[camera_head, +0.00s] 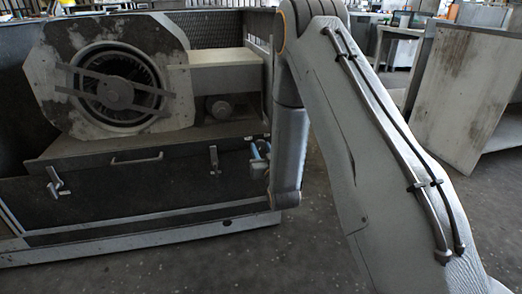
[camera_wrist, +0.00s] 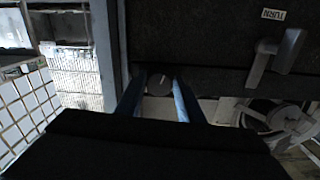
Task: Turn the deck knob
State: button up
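The knob (camera_wrist: 159,84) is a small, round, dark disc with a pale line on its face, in the wrist view. My gripper (camera_wrist: 159,82) is open, with one bluish finger on each side of the knob. Narrow gaps seem to show between the fingers and the knob; I cannot tell whether the tips reach around it. In the head view my gripper (camera_head: 257,160) is at the right end of the dark front panel (camera_head: 130,200), mostly behind my arm. I cannot make out the knob there.
A blower fan (camera_head: 118,88) sits on the deck (camera_head: 110,150). Two lever latches (camera_head: 55,181) (camera_head: 214,161) stick out from the front; one lever (camera_wrist: 275,55) shows near my gripper in the wrist view, beside an upside-down label (camera_wrist: 273,14). A worn cabinet (camera_head: 455,95) stands right.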

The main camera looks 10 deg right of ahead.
jog(key=c, duration=0.5)
jog(key=shift+m+p, duration=0.35)
jog(key=shift+m, duration=0.05)
jog(key=m+p, duration=0.3)
jog(key=m, duration=0.1)
jog(key=shift+s+a+r+m, duration=0.1)
jog(key=shift+m, duration=0.2)
jog(key=m+p, duration=0.3)
jog(key=m, duration=0.2)
jog(key=shift+a+r+p, duration=0.1)
jog(key=shift+p, duration=0.3)
jog(key=m+p, duration=0.3)
jog(key=m, duration=0.2)
jog(key=shift+r+m, duration=0.1)
jog(key=shift+m, duration=0.3)
jog(key=m+p, duration=0.2)
jog(key=m, duration=0.3)
jog(key=shift+p, duration=0.35)
jog(key=shift+m, duration=0.4)
